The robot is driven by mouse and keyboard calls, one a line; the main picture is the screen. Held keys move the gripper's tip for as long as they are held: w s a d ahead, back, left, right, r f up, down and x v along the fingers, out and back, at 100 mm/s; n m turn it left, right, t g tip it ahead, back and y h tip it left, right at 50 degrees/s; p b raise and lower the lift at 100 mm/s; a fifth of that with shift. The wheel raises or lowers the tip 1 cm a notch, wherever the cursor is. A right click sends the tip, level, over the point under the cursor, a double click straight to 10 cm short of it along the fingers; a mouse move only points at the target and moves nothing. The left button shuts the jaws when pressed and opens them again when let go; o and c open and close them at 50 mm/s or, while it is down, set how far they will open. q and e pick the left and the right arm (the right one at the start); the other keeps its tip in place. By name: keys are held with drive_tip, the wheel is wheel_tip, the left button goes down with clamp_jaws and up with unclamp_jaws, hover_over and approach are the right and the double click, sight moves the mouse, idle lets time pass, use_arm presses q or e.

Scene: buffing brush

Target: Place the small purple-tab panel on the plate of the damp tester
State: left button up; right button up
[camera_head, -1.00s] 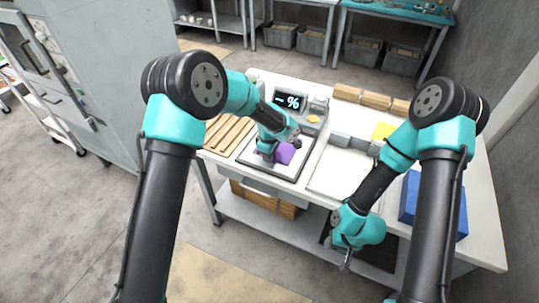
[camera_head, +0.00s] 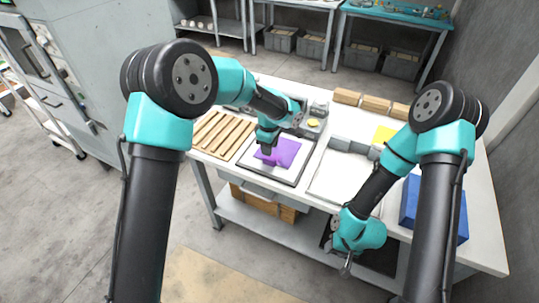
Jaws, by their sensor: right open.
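A purple panel (camera_head: 288,151) lies over the pale plate (camera_head: 254,164) of the damp tester, tilted slightly in the picture. Whether it rests flat on the plate cannot be told. My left gripper (camera_head: 267,158) points down at the panel's left part. Its fingertips are small and partly hidden, so its grip cannot be told. My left forearm covers the tester's display. My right gripper (camera_head: 347,268) is open and empty, low in front of the table's front edge, away from the panel.
A wooden slatted rack (camera_head: 222,134) is left of the tester. A white board (camera_head: 330,180) with grey blocks (camera_head: 350,146) behind it is to the right. A blue box (camera_head: 411,199), a yellow sheet (camera_head: 383,134) and wooden blocks (camera_head: 375,102) are further right and back.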

use_arm(q)
wheel_tip(320, 180, up, 6)
drive_tip(key=shift+f, duration=0.2)
use_arm(e)
drive_tip(key=shift+c, duration=0.2)
idle(2.1)
